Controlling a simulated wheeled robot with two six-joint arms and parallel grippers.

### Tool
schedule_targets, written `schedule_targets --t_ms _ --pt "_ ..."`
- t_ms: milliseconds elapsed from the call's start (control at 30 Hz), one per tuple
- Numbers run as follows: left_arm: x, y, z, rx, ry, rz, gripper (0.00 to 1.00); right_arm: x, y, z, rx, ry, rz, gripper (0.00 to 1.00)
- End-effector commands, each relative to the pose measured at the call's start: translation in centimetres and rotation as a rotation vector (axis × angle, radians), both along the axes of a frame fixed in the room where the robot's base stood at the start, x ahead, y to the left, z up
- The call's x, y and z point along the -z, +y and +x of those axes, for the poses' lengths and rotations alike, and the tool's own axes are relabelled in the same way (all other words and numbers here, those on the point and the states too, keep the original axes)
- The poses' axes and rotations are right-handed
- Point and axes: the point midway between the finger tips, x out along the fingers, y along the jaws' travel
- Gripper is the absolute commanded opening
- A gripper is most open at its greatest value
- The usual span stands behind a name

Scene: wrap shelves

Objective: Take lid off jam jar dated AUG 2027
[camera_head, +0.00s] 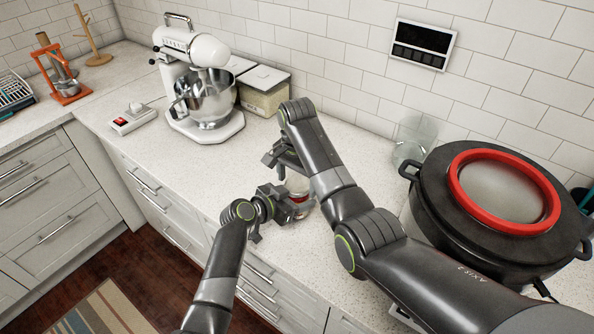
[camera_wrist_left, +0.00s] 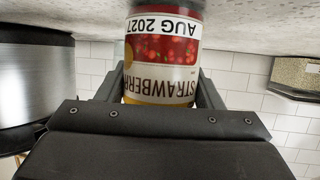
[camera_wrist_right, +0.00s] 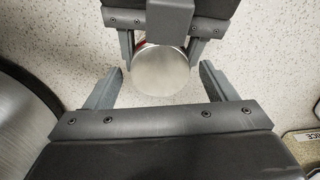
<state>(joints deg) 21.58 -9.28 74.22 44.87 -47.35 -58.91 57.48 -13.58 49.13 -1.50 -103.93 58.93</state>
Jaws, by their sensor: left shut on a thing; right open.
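The jam jar (camera_wrist_left: 165,50) fills the middle of the left wrist view. Its label reads STRAWBERRY and AUG 2027 upside down, as that view is inverted; the jar stands upright on the counter. In the head view the jar (camera_head: 299,188) is mostly hidden by my arms. My left gripper (camera_head: 290,203) is shut on the jar's body from the side. The round metallic lid (camera_wrist_right: 160,70) is on the jar, seen from above in the right wrist view. My right gripper (camera_wrist_right: 160,84) is open above it, its fingers apart from the lid on either side.
A large black pot with a red-rimmed lid (camera_head: 462,184) stands close on the right. A glass jar (camera_head: 410,145) is behind it. A stand mixer (camera_head: 199,80) and a canister labelled RICE (camera_head: 264,95) stand at the back left. The counter left of the jar is clear.

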Motion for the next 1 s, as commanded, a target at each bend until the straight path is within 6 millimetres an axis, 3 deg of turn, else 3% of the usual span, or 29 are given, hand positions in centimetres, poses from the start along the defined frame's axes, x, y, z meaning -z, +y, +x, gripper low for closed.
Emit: schedule_targets --t_ms 267,633,833,1000 --pt "0.0 -0.02 -0.01 0.0 0.0 0.0 0.0 0.22 0.01 -0.02 0.0 0.0 0.0 0.78" --pt "-0.01 -0.02 0.0 0.0 0.0 0.0 0.0 0.18 0.01 -0.01 0.0 0.0 0.0 0.32" --pt "-0.01 -0.02 0.0 0.0 0.0 0.0 0.0 0.16 0.0 0.0 -0.077 0.0 0.0 0.31" --pt "-0.01 -0.01 0.0 0.0 0.0 0.0 0.0 0.12 -0.01 0.02 -0.312 0.0 0.0 0.31"
